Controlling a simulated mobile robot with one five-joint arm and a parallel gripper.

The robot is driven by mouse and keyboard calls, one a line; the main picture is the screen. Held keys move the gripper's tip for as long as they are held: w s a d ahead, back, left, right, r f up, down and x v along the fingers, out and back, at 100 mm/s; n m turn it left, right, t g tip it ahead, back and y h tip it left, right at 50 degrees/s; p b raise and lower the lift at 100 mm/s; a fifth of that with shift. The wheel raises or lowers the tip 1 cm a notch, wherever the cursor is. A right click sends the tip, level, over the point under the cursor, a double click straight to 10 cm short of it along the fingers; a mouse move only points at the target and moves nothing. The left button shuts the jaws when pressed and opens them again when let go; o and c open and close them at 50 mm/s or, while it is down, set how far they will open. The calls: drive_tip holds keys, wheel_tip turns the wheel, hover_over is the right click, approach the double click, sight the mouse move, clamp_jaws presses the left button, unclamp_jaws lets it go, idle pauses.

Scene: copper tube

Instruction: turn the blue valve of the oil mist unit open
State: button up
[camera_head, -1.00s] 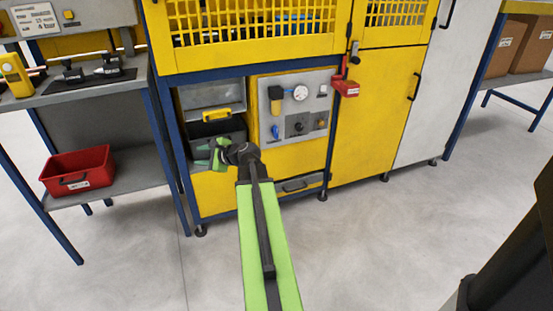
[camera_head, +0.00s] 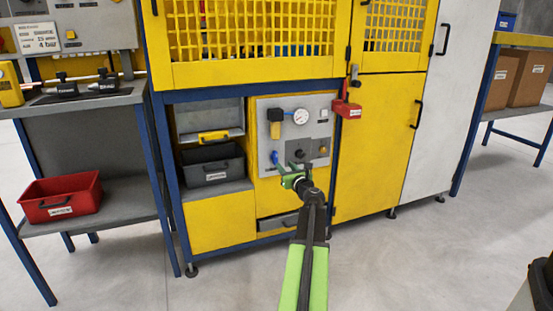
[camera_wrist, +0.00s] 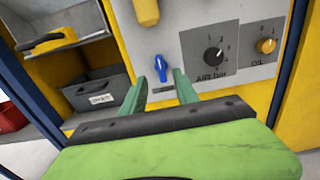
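The blue valve (camera_wrist: 160,68) is a small blue lever on the grey panel of the unit. In the wrist view it stands roughly upright, just beyond and between my fingertips. My gripper (camera_wrist: 158,82) has its two green fingers spread apart with nothing between them. In the head view the blue valve (camera_head: 275,158) shows just left of and above my gripper (camera_head: 290,170), which is in front of the panel. I cannot tell from these views whether a finger touches the lever.
The panel also carries a black AIR bar dial (camera_wrist: 213,56), an orange OIL knob (camera_wrist: 265,45), a yellow cylinder (camera_wrist: 146,10) and a gauge (camera_head: 301,117). A grey bin (camera_head: 212,165) sits left. A red padlock box (camera_head: 347,109) hangs right. Floor in front is clear.

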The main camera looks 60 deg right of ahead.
sight(277, 157)
drive_tip(key=x, duration=1)
drive_tip(key=shift+w+d, duration=0.1)
drive_tip(key=shift+d, duration=0.05)
drive_tip(key=shift+c, duration=0.2)
clamp_jaws()
